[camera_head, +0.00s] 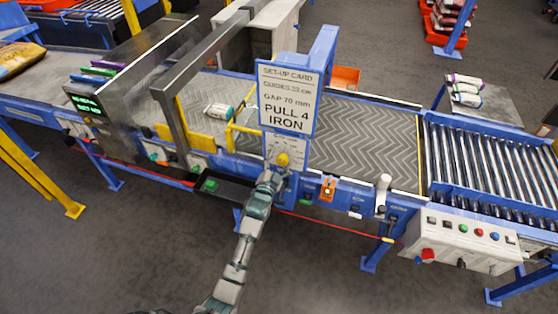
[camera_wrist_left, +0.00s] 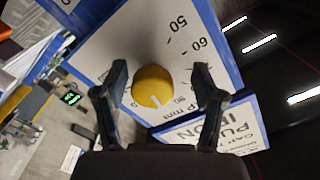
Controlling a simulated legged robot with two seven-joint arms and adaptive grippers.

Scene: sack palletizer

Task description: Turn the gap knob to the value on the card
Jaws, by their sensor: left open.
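The set-up card (camera_head: 288,97) stands above the conveyor and reads guides 33 cm (blurry), gap 70 mm, pull 4 iron. Below it is a white dial plate (camera_head: 272,148) with the round yellow gap knob (camera_head: 283,159). My left gripper (camera_head: 275,174) is at the knob, its arm coming up from below. In the left wrist view the knob (camera_wrist_left: 153,87) sits between the two open fingers of the gripper (camera_wrist_left: 160,85), with a gap on each side. Marks 50 and 60 show on the dial; other figures are partly hidden. A pale pointer line shows at the knob's lower edge. My right gripper is out of view.
A grey conveyor belt (camera_head: 362,140) runs behind the card. A roller section (camera_head: 478,165) and a control box (camera_head: 460,240) with buttons are at the right. An orange switch (camera_head: 327,188) and a white-topped lever (camera_head: 383,190) are right of the dial. The floor in front is clear.

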